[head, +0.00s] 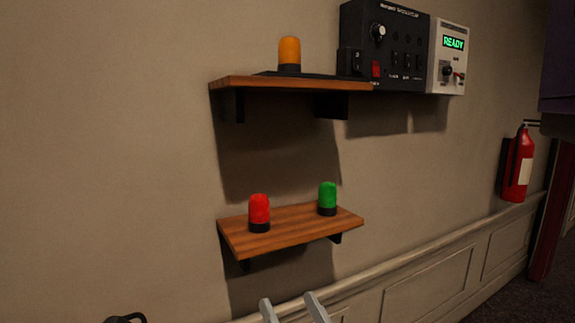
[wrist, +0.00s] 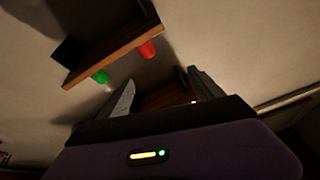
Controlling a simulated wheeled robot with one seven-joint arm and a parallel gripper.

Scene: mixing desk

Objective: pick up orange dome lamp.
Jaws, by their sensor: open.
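The orange dome lamp (head: 289,52) stands upright on a dark plate on the upper wooden shelf (head: 280,83) in the head view. I cannot make it out in the wrist view. My gripper (head: 290,303) shows at the bottom edge of the head view, well below both shelves and far from the lamp. In the wrist view my gripper (wrist: 158,88) has its two fingers spread apart, with no object held between them.
A red lamp (head: 259,211) and a green lamp (head: 327,197) stand on the lower shelf (head: 290,231), under the upper one. A black control box (head: 384,50) and a white READY panel (head: 447,60) are right of the orange lamp. A fire extinguisher (head: 517,170) hangs farther right.

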